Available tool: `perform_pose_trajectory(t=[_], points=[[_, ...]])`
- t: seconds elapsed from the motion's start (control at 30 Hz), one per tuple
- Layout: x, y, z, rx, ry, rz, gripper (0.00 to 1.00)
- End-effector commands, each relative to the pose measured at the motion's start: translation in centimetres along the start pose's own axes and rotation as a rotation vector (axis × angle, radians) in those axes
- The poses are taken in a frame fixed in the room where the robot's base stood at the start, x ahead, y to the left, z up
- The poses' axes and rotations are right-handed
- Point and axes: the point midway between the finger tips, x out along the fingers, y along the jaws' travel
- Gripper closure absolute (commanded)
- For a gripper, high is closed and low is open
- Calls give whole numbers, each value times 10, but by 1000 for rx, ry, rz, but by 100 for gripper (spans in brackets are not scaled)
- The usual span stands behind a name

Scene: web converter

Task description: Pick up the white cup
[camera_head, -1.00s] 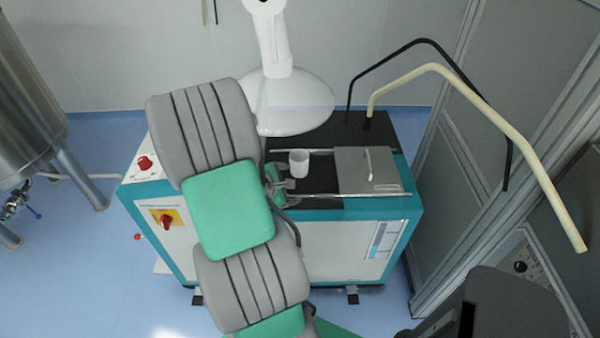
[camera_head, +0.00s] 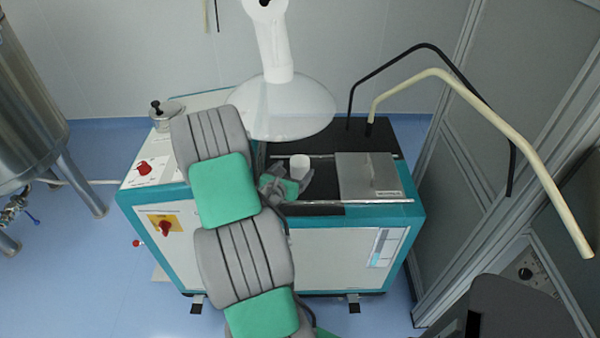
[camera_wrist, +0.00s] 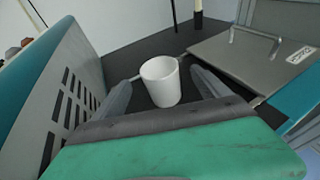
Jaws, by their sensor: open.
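The white cup (camera_head: 299,165) stands upright on the black top of the machine, left of the grey metal lid. In the wrist view the cup (camera_wrist: 160,80) appears ahead of and between the two fingers. My gripper (camera_head: 296,181) is open and close to the near side of the cup. In the wrist view my gripper (camera_wrist: 163,88) has one finger on each side of the cup, with gaps showing. I cannot tell how deep the cup is between the fingers. My gripper and wrist partly cover the cup's lower part in the head view.
The grey metal lid (camera_head: 366,177) with a handle lies right of the cup. A white cone-shaped hood (camera_head: 281,108) hangs above and behind it. Black and cream bent bars (camera_head: 437,72) rise at the right. A metal rail (camera_head: 372,202) runs along the machine's front edge.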

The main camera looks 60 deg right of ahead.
Motion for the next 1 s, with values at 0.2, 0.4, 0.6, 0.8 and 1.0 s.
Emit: perform_pose_trajectory(t=[0.2, 0.4, 0.6, 0.8, 1.0], points=[[40, -2, 1, 3, 0, -4, 15], [60, -1, 0, 1, 0, -1, 15], [60, 0, 0, 1, 0, 0, 17], [60, 0, 0, 1, 0, 0, 33], [60, 0, 0, 1, 0, 0, 50]])
